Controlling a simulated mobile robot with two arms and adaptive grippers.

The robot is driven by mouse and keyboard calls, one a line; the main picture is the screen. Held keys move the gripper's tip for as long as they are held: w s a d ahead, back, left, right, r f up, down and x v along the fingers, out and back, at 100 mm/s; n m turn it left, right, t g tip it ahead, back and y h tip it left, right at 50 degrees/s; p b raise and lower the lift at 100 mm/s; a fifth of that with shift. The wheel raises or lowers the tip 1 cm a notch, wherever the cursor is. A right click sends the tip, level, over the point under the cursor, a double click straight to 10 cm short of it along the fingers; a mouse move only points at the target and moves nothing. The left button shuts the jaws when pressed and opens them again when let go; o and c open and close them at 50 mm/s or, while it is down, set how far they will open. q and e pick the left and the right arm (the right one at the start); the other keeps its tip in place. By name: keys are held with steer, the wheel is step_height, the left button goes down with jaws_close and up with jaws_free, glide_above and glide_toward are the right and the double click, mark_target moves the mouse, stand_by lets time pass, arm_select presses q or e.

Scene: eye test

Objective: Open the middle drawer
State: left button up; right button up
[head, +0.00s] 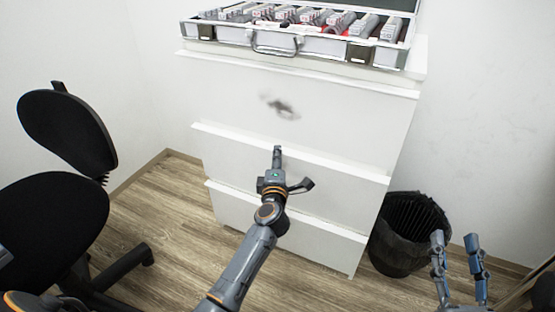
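The middle drawer (345,190) is the central white front of a white dresser, with a protruding lip along its top edge. No clear gap shows above it, and I cannot tell if it is slightly out. My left gripper (293,166) is in front of this drawer with its fingers spread. One finger points up and overlaps the lip; I cannot tell if it touches. My arm and gripper hide part of the middle and lower fronts. My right gripper (455,238) is at the lower right, fingers apart and empty, away from the dresser.
The top drawer (340,110) has a dark smudge. The bottom drawer (318,240) is below. An open metal case (315,45) of grey items stands on top. A black bin (400,245) is at the right, a black chair (55,215) at the left. Some wooden floor (175,215) is free between.

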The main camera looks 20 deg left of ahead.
arm_select(q)
steer(key=shift+w+a, duration=0.2)
steer(key=shift+w, duration=0.3)
arm_select(e)
steer(key=shift+s+r+t+y, duration=0.15)
steer(key=shift+r+t, duration=0.1)
steer(key=shift+r, duration=0.2)
steer(key=shift+s+r+t+y, duration=0.15)
steer(key=shift+r+t, duration=0.1)
steer(key=shift+r, duration=0.15)
arm_select(q)
jaws_close()
